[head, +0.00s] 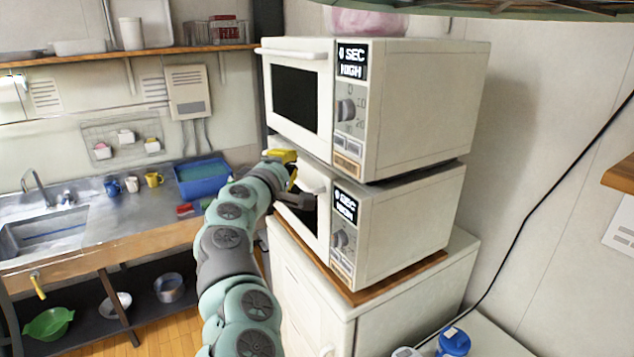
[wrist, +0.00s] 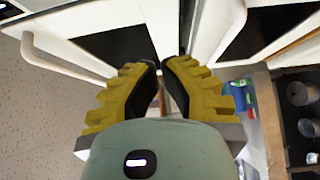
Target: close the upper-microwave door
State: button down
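The upper microwave (head: 425,105) is white. Its dark-windowed door (head: 297,97) has a white handle (head: 290,54) along the top and sits near the front face; I cannot tell whether a small gap remains. In the wrist view the upper door (wrist: 75,22) and its handle (wrist: 62,60) are at the left. My gripper (head: 287,166) is just below the upper door's lower left corner, in front of the lower microwave. In the wrist view its yellow fingers (wrist: 161,66) have tips nearly together, with nothing seen between them. Contact with a door cannot be told.
The lower microwave (head: 405,225) stands beneath, its handle (head: 313,181) close right of my gripper and its door partly hidden. A white cabinet (head: 300,285) supports both. Left are a counter (head: 110,225) with a blue tub (head: 203,187) and a shelf (head: 110,57) above.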

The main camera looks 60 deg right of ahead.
jog(key=s+a+b, duration=0.2)
jog(key=s+a, duration=0.3)
jog(key=s, duration=0.1)
jog(key=shift+s+f+b, duration=0.15)
jog(key=shift+s+b, duration=0.1)
jog(key=shift+b, duration=0.15)
dwell(0.3)
